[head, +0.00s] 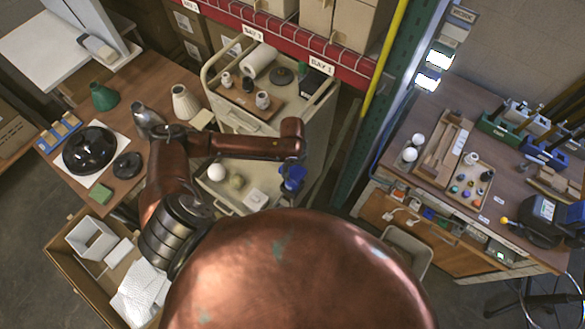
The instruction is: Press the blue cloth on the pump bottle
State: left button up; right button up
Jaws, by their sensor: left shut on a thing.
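My left arm reaches over the tan cart, and its left gripper (291,172) hangs down at the cart's right edge. It is shut on the blue cloth (292,186), which shows as a small crumpled blue patch beside the lower tray. The fingertips are small and partly covered by the blue. I cannot pick out the pump bottle for certain; small white bottles (262,100) stand on the cart's upper tray, apart from the cloth. My right gripper is not in view.
The cart's lower tray holds a white globe (217,172) and a square white piece (256,198). A wooden table (125,185) at left holds lamp shades and a black dome (90,150). A workbench (400,190) stands at right, beyond a green rack post (385,110).

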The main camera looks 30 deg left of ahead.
aim_at(292, 170)
pick_arm(q)
jog(key=shift+f, duration=0.25)
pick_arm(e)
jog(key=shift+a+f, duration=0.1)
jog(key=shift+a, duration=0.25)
pick_arm(q)
jog(key=shift+o, duration=0.2)
jog(key=shift+f, duration=0.55)
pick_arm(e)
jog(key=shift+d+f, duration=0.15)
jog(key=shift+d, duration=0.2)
